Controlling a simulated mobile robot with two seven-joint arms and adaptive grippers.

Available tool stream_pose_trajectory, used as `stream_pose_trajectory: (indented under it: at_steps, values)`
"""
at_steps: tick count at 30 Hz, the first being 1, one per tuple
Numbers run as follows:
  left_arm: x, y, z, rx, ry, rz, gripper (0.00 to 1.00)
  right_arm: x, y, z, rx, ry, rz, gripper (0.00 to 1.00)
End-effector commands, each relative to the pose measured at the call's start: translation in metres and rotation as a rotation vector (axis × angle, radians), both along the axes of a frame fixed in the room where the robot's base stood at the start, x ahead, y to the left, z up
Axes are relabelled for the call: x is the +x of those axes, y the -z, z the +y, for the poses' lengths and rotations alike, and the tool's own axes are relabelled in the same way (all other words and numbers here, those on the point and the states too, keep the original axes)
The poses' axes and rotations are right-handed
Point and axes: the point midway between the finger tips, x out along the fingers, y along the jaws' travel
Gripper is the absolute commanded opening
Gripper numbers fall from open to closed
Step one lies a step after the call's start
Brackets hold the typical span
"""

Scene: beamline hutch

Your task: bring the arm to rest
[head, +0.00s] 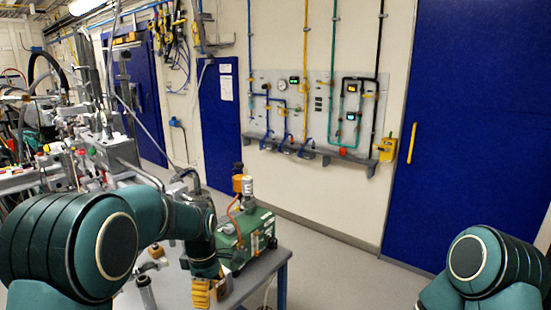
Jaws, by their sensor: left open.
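My left arm (100,245) comes in from the lower left, and its wrist bends down over a small grey table. My left gripper (207,290) is at the table's near part, in front of a green pump-like unit. It is open, with yellow ribbed parts at its lower end. It is small and partly hidden by the wrist, and I see nothing held in it. Of my right arm (485,265), only a teal rounded joint shows at the lower right. My right gripper is outside the view.
The green unit (250,235), with an orange-and-white bottle fitting on top, stands on the grey table (262,272) close to my left wrist. Cluttered beamline equipment (85,150) fills the left. A gas panel (315,108) hangs on the wall. Grey floor (345,285) is open right of the table.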

Motion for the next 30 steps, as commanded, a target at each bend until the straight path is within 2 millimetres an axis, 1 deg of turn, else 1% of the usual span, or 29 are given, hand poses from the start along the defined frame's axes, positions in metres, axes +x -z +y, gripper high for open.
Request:
stream_pose_trajectory:
  at_steps: [1,2,3,5,6,8,9,11,12,13,15,16,18,21,24,30]
  values:
    - [-0.008,0.035,0.001,-0.013,0.067,0.005,0.70,0.001,0.008,0.000,0.000,-0.001,0.000,0.47]
    - [-0.013,0.052,0.000,-0.022,0.114,-0.001,0.70,0.001,0.011,0.001,-0.001,-0.001,0.000,0.47]
    - [-0.020,0.075,-0.001,-0.034,0.180,-0.008,0.70,0.001,0.015,0.001,-0.001,-0.001,0.000,0.47]
    - [-0.034,0.111,-0.004,-0.054,0.286,-0.024,0.70,0.000,0.021,0.001,-0.002,-0.001,0.002,0.47]
    - [-0.046,0.135,-0.007,-0.069,0.364,-0.037,0.70,0.000,0.025,0.001,-0.002,-0.002,0.003,0.47]
    - [-0.066,0.171,-0.012,-0.092,0.484,-0.063,0.70,-0.001,0.033,0.002,-0.003,-0.003,0.005,0.47]
    - [-0.081,0.193,-0.016,-0.106,0.567,-0.085,0.70,-0.001,0.037,0.002,-0.003,-0.003,0.006,0.47]
    - [-0.105,0.223,-0.023,-0.126,0.687,-0.123,0.70,-0.002,0.044,0.002,-0.004,-0.004,0.009,0.47]
    - [-0.122,0.239,-0.028,-0.135,0.765,-0.150,0.70,-0.002,0.049,0.002,-0.005,-0.005,0.010,0.47]
    - [-0.134,0.250,-0.032,-0.141,0.821,-0.172,0.70,-0.002,0.052,0.002,-0.005,-0.006,0.010,0.47]
    - [-0.160,0.269,-0.041,-0.152,0.939,-0.222,0.70,-0.003,0.059,0.003,-0.006,-0.006,0.011,0.47]
    - [-0.170,0.275,-0.044,-0.152,0.983,-0.244,0.70,-0.003,0.061,0.003,-0.006,-0.006,0.011,0.47]
    - [-0.190,0.284,-0.051,-0.152,1.071,-0.288,0.70,-0.003,0.066,0.003,-0.007,-0.007,0.012,0.47]
    - [-0.209,0.290,-0.058,-0.145,1.159,-0.337,0.70,-0.003,0.070,0.003,-0.008,-0.008,0.013,0.47]
    - [-0.218,0.291,-0.061,-0.137,1.207,-0.364,0.70,-0.003,0.071,0.004,-0.008,-0.009,0.014,0.47]
    - [-0.220,0.291,-0.062,-0.132,1.223,-0.374,0.70,-0.003,0.071,0.004,-0.008,-0.009,0.014,0.47]
